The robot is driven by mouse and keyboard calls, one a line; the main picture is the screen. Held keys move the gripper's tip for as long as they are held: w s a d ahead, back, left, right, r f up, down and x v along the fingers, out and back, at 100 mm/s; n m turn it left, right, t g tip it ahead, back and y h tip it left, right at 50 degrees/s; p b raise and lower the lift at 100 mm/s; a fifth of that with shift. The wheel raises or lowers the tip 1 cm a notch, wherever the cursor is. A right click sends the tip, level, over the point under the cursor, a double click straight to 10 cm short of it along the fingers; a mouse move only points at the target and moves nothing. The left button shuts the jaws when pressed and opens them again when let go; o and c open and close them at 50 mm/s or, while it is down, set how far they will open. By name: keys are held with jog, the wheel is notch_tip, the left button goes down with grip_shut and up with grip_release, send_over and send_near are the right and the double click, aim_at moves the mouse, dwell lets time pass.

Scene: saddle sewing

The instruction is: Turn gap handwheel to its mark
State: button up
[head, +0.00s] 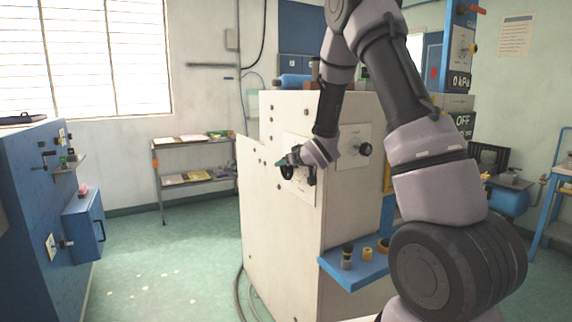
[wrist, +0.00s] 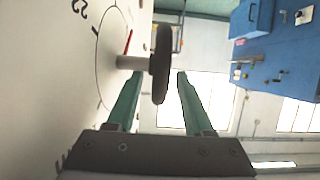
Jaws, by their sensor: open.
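A black handwheel (wrist: 163,64) stands out on a short shaft from a pale panel in the wrist view. Behind it is a round dial (wrist: 97,45) with printed figures and a short red line (wrist: 129,42). My gripper (wrist: 159,74) is open, with one green finger on each side of the wheel's lower rim. Gaps show between both fingers and the wheel. In the head view, the handwheel (head: 288,172) is dark and small on the cream machine's face, and my gripper (head: 290,160) is at it. The dial is partly cut off and hard to read.
The cream machine (head: 285,235) has another dark knob (head: 365,149) on its right face and a blue shelf (head: 345,270) with small parts. A blue cabinet (head: 45,190) stands at left. Green floor (head: 160,260) between them is mostly clear. A rack (head: 195,160) stands behind.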

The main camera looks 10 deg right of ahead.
grip_shut()
jog(key=t, duration=0.1)
jog(key=t+y, duration=0.1)
jog(key=t, duration=0.1)
jog(key=s+t, duration=0.1)
jog(key=shift+d+f+t, duration=0.3)
jog(key=shift+s+f+t+y, duration=0.15)
jog(key=shift+t+y, duration=0.3)
jog(key=shift+t, duration=0.55)
jog(key=shift+s+r+t+y, duration=0.1)
jog(key=shift+t+y, duration=0.35)
jog(key=shift+t, duration=0.55)
grip_release()
